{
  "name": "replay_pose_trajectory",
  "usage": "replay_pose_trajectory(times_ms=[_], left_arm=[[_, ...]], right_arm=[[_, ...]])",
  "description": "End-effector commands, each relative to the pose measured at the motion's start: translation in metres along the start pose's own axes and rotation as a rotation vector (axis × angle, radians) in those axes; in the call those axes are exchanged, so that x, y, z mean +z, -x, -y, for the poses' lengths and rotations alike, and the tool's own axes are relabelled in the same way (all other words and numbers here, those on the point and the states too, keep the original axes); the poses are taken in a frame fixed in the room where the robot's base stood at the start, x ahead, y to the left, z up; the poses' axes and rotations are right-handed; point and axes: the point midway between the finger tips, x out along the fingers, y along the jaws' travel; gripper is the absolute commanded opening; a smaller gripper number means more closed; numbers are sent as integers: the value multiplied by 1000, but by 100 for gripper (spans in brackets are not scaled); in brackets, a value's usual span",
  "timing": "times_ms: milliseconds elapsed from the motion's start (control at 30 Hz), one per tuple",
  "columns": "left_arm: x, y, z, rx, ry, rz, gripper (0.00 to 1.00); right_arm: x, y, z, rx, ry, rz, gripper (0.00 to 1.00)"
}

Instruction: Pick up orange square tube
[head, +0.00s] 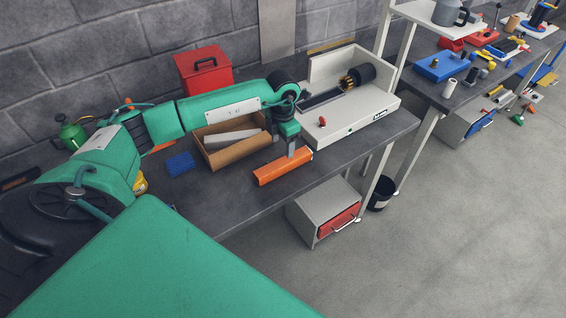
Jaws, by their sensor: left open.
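The orange square tube (279,168) lies on the dark workbench near its front edge, just in front of the white machine. My left arm reaches in from the left over the bench. My left gripper (291,153) points down at the tube's right half. Its fingers are open and close to the tube. I cannot tell whether they straddle it or touch it. My right gripper is not in view.
A cardboard box (222,160) with grey bars is left of the tube. A blue block (180,164) lies further left. The white machine (352,113) stands behind right. A red box (204,72) is at the back. The bench front edge is close.

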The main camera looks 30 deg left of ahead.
Motion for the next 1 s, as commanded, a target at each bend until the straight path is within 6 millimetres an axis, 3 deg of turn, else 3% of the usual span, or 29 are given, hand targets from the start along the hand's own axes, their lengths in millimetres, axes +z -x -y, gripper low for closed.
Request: replay_pose_trajectory(times_ms=[367,633,933,1000], left_arm=[[0,-30,2,-2,0,-1,62],[1,-66,3,-2,0,0,62],[1,-72,2,-1,-1,2,62],[1,-72,2,-1,0,2,48]], right_arm=[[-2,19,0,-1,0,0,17],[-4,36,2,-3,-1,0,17],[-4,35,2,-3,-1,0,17],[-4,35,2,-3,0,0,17]])
